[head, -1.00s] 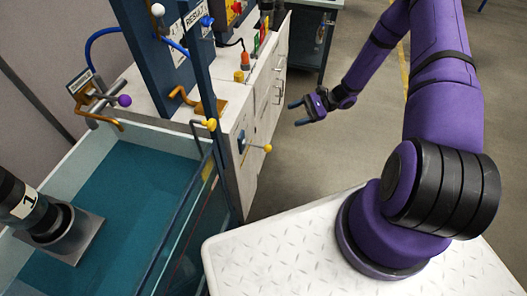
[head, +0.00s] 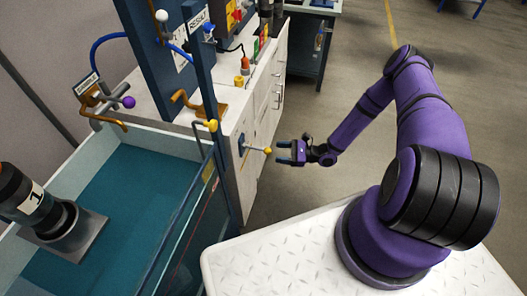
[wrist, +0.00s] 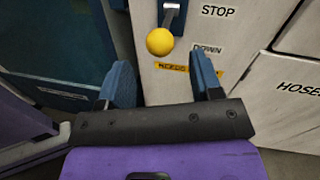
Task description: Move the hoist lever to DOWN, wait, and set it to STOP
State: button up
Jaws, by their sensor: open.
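The hoist lever (head: 256,148) is a thin metal rod with a yellow ball end, on the side of the white cabinet (head: 240,180). In the wrist view its yellow ball (wrist: 160,41) shows large, with the label STOP (wrist: 217,11) to its upper right and DOWN (wrist: 207,49) to its lower right. The rod points out at the camera, and its base is beside STOP. My gripper (head: 281,152) is just right of the ball. In the wrist view my gripper (wrist: 163,80) is open and empty, the ball appearing beyond and above the gap between its fingers.
A glass-walled tank of teal water (head: 140,190) stands left of the cabinet. A blue post (head: 200,80) with another yellow knob (head: 211,125) rises at the tank corner. Cabinet handles (head: 278,97) lie farther back. The floor (head: 350,80) behind my arm is clear.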

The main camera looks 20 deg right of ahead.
aim_at(263, 150)
jog(key=x, duration=0.7)
grip_shut()
